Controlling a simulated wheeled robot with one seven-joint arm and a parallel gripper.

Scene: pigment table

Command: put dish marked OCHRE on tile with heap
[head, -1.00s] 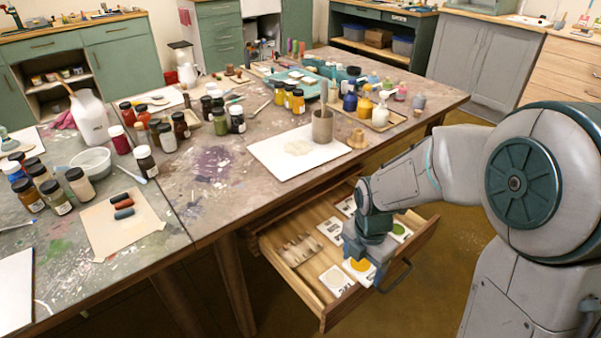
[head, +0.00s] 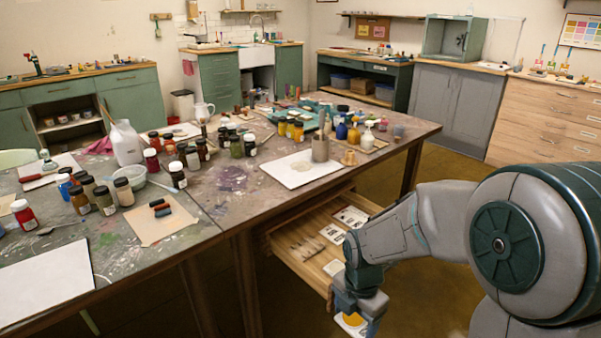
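The white tile (head: 283,176) lies on the paint-stained table, with a pale beige heap (head: 302,165) on it. My gripper (head: 357,312) is low in the picture, in front of the open drawer. A white dish with ochre-yellow pigment (head: 352,321) shows at its fingers and appears gripped; its lettering cannot be read, and the fingertips are partly hidden. The drawer (head: 290,262) holds other pale marked dishes (head: 350,216), (head: 332,233), (head: 333,267) and some slim tools (head: 304,244). My arm hides its right part.
A grey-brown cup (head: 320,149) stands at the tile's back right edge, with a small wooden piece (head: 349,157) beside it. Several pigment jars (head: 195,155) crowd the table to the left. Open floor lies right of the table.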

